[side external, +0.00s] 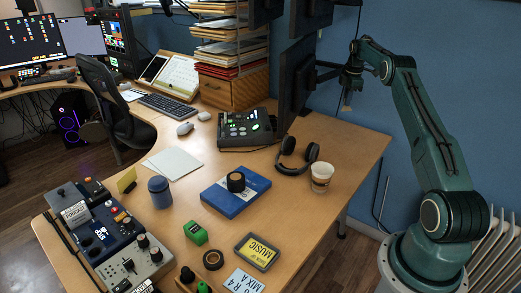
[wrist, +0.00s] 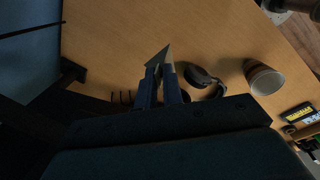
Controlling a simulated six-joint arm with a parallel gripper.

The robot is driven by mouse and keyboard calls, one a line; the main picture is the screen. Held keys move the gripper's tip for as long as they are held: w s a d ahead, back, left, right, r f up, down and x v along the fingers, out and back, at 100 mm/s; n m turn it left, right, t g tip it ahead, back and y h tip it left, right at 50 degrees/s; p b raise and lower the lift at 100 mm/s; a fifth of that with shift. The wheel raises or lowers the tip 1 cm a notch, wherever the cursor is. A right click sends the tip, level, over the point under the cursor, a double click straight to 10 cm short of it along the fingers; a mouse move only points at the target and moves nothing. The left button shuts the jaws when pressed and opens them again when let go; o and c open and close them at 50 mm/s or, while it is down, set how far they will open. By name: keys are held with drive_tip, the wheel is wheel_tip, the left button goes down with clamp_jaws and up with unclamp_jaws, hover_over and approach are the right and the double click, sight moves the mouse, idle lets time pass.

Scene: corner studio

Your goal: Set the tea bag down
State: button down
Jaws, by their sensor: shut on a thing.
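My gripper (side external: 349,90) is high above the back right part of the desk, near the blue wall and to the right of the monitors. It is shut on the tea bag (side external: 347,107), which shows as a small pale shape below the fingers. In the wrist view my gripper (wrist: 161,72) has its two blue fingers closed together, and the tea bag (wrist: 160,57) sticks out past their tips as a grey, pointed shape. The part between the fingers is hidden. The tea bag hangs in the air, apart from the desk.
A paper cup (side external: 321,178) stands near the desk's right edge, beside black headphones (side external: 297,160). A dark monitor (side external: 296,82) rises left of my gripper. A blue book (side external: 235,198) bears a dark round object. Bare desk (side external: 350,145) lies behind the cup.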

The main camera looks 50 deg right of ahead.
drive_tip(key=shift+d+f, duration=0.1)
wheel_tip(320, 180, down, 20)
drive_tip(key=shift+s+r, duration=0.1)
idle(1.1)
drive_tip(key=c, duration=1.5)
unclamp_jaws()
drive_tip(key=shift+o, duration=0.2)
drive_tip(key=shift+r, duration=0.15)
drive_tip(key=shift+r, duration=0.6)
wheel_tip(320, 180, up, 10)
drive_tip(key=a, duration=0.1)
drive_tip(key=shift+s+r, duration=0.2)
drive_tip(key=shift+s, duration=0.25)
